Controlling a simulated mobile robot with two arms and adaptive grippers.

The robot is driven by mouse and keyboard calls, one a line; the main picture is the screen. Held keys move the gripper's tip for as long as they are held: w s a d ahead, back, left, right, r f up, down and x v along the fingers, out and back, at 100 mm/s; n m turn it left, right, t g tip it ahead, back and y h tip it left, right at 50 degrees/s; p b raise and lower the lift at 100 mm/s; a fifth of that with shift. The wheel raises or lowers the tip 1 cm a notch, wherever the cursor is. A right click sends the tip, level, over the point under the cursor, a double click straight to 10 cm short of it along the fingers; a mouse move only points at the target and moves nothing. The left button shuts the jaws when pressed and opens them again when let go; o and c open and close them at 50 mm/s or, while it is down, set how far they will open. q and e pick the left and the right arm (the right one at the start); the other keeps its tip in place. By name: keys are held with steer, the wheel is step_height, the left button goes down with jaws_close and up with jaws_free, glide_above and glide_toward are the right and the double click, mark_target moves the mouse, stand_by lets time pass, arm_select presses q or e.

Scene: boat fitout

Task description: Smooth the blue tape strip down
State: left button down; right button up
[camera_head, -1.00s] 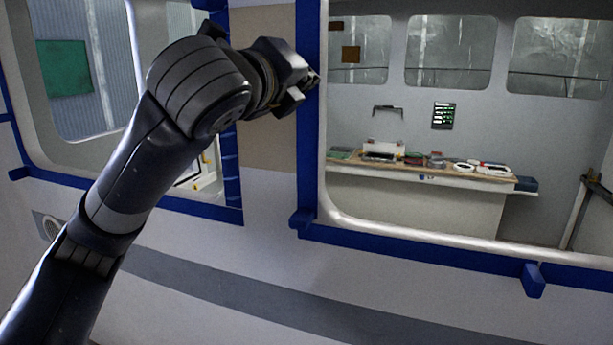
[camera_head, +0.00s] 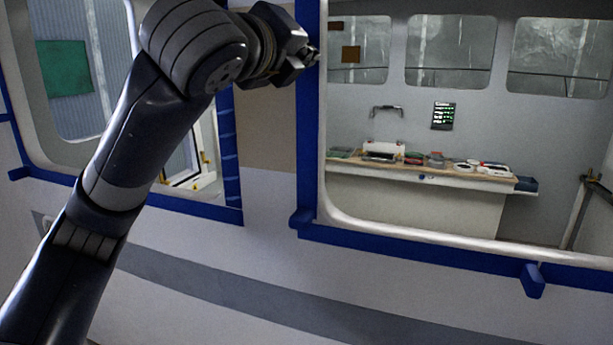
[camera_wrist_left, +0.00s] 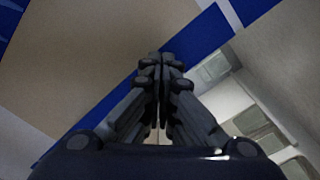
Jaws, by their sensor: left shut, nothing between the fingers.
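A vertical blue tape strip (camera_head: 309,130) runs down the left side of the large right-hand window opening. It also crosses the left wrist view diagonally (camera_wrist_left: 205,36). My left gripper (camera_head: 314,57) is shut and empty, with its fingertips at the upper part of this strip. In the left wrist view the closed fingertips (camera_wrist_left: 161,62) overlap the strip; I cannot tell whether they touch it. The fingers hide part of the strip. My right gripper is not in view.
Blue tape (camera_head: 420,261) also runs along the lower edge of the right opening, with a loose end (camera_head: 533,281) hanging down. A brown panel (camera_head: 266,135) lies between the windows. Through the opening, a workbench (camera_head: 450,176) holds several items.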

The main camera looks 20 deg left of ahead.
arm_select(q)
steer(key=shift+r, duration=0.1)
stand_by(0.3)
steer(key=shift+r, duration=0.35)
steer(key=shift+s, duration=0.25)
steer(key=s, duration=0.8)
steer(key=shift+b, duration=0.4)
steer(key=shift+w, duration=0.1)
